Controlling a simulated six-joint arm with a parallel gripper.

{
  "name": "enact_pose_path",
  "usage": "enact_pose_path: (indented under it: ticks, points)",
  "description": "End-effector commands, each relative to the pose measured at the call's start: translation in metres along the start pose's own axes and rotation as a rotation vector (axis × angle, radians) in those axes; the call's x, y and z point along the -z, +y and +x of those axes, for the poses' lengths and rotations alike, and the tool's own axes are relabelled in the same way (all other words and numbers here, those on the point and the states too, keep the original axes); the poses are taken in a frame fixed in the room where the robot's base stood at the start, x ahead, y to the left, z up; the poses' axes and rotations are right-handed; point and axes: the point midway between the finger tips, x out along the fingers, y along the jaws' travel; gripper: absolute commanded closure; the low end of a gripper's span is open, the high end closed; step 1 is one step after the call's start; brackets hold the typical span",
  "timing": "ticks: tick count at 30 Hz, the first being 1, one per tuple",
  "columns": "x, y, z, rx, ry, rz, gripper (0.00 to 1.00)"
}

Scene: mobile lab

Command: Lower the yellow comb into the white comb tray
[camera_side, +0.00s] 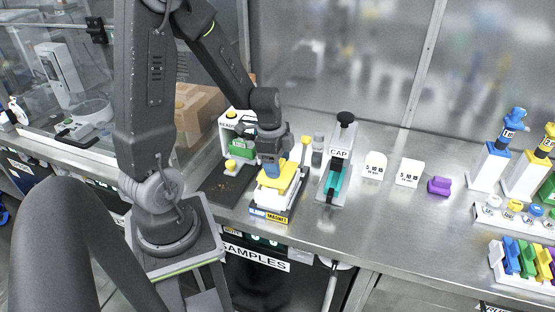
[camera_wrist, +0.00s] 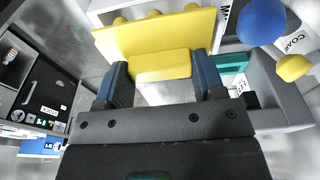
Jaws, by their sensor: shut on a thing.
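The yellow comb (camera_side: 284,180) is a broad plate with a grip block, held between my gripper's two fingers. It also shows in the wrist view (camera_wrist: 160,38), the block between blue finger pads. My gripper (camera_side: 270,168) is shut on it; the same jaws show in the wrist view (camera_wrist: 160,68). Below the comb is a white tray-like piece (camera_side: 266,201) on a base labelled MAGNET (camera_side: 274,216). The comb hides much of the white piece, so I cannot tell whether they touch. Another white tray (camera_side: 496,262) with several coloured clips stands at the far right.
A CAP-labelled device (camera_side: 339,154) stands close to the right, with a grey bottle (camera_side: 318,151) beside it. A small white device (camera_side: 232,128) stands behind left. White cards (camera_side: 374,166) and a purple piece (camera_side: 438,186) are farther right. The bench's front middle is clear.

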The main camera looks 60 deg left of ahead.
Motion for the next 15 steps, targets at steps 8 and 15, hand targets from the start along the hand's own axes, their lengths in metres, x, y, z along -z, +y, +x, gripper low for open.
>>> enact_pose_path:
  ticks: [8, 15]
  points:
    - [-0.001, 0.0, 0.007, 0.0, 0.001, 0.0, 0.61]
    - [-0.002, 0.0, 0.012, -0.001, 0.001, 0.0, 0.61]
